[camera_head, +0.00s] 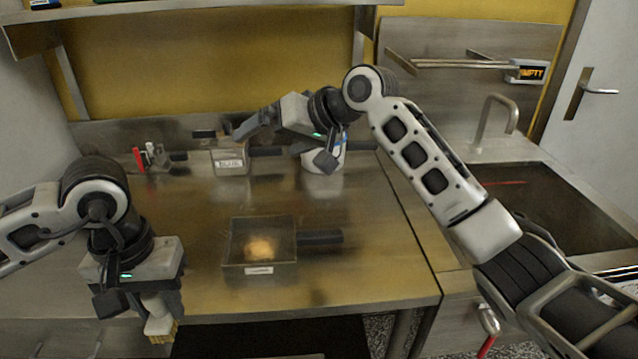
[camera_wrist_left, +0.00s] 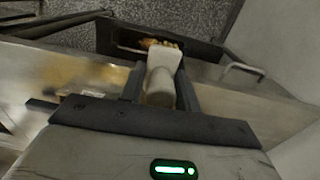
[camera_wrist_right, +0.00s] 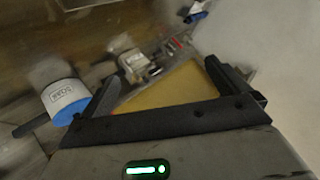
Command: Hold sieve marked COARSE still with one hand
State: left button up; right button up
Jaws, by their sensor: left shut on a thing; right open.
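My left gripper (camera_head: 158,312) is shut on a pale brush (camera_head: 158,328), bristles down, near the table's front left edge. The brush also shows in the left wrist view (camera_wrist_left: 160,85). My right gripper (camera_head: 280,148) is open and empty, above the back of the table.
A white and blue round container (camera_head: 325,158) with a dark handle stands below my right gripper; it also shows in the right wrist view (camera_wrist_right: 65,100). Small red and white items (camera_head: 147,158) stand back left. A sink (camera_head: 535,205) is right. The table around the front sieve is clear.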

jog(key=s+d+f+m+g+h, duration=0.4)
jog(key=d+f+g+h, duration=0.25)
jog(key=f+h, duration=0.2)
jog(key=shift+t+h, duration=0.45)
jog(key=f, duration=1)
jog(key=shift+d+f, duration=0.1)
jog(key=shift+d, duration=0.1)
jog(key=shift+c, duration=0.3)
jog(key=c, duration=0.7)
jog(key=shift+c, duration=0.2)
